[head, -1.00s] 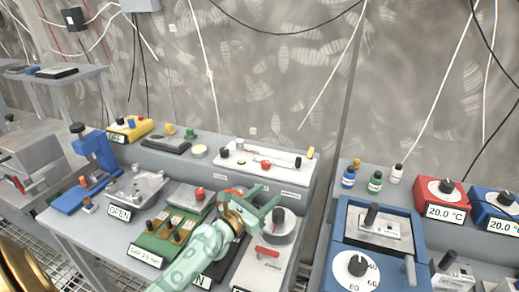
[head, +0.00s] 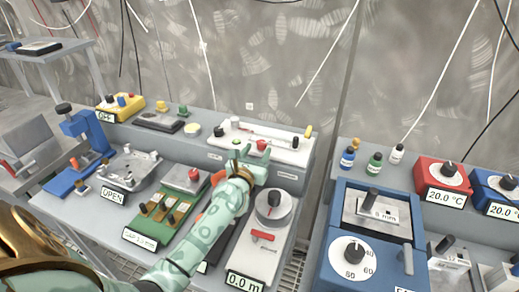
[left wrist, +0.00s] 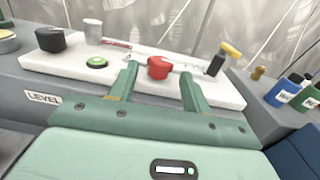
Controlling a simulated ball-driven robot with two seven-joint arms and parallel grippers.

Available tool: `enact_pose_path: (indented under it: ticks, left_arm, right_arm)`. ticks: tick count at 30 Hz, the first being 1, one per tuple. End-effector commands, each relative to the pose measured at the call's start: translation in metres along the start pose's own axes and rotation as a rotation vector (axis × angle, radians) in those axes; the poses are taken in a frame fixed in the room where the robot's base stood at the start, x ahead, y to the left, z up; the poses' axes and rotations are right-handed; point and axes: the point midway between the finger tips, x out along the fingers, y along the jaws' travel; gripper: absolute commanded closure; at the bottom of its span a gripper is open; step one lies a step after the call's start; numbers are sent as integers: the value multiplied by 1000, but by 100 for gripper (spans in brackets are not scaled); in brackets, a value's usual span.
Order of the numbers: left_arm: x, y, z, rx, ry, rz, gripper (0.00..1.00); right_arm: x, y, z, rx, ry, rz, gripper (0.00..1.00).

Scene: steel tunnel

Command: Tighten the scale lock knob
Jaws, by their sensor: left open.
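A small red knob (head: 262,145) stands on a long white slab (head: 290,150) on the raised back shelf. In the left wrist view the red knob (left wrist: 159,68) shows beyond and between my left fingertips, with a gap on both sides. I take it for the scale lock knob, though no label on it is readable. My left gripper (head: 252,158) is open and empty at the slab's front edge; in the left wrist view its two green fingers (left wrist: 160,82) point at the slab. My right gripper is not in view.
A black block (left wrist: 50,41) and a green button (left wrist: 96,63) sit left of the red knob. A black-and-yellow part (left wrist: 224,58) stands on the right. Below the shelf are a white scale with a grey dial (head: 275,208) and a green tray (head: 160,218).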

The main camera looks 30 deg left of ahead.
Motion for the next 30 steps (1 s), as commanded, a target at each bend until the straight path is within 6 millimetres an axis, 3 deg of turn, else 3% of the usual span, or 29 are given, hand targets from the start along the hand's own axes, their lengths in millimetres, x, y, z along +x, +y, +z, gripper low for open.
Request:
enact_pose_path:
  ticks: [6,15,20,25,30]
  left_arm:
    - [22,0,-1,-1,0,-1,52]
    - [24,0,0,-1,0,-1,52]
    - [24,0,0,-1,0,-1,96]
    - [24,1,1,3,-2,-17,96]
    - [25,5,2,9,-3,-157,97]
  right_arm:
    - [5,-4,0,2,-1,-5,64]
    - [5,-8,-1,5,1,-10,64]
    - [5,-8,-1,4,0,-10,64]
    - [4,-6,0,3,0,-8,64]
    - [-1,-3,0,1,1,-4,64]
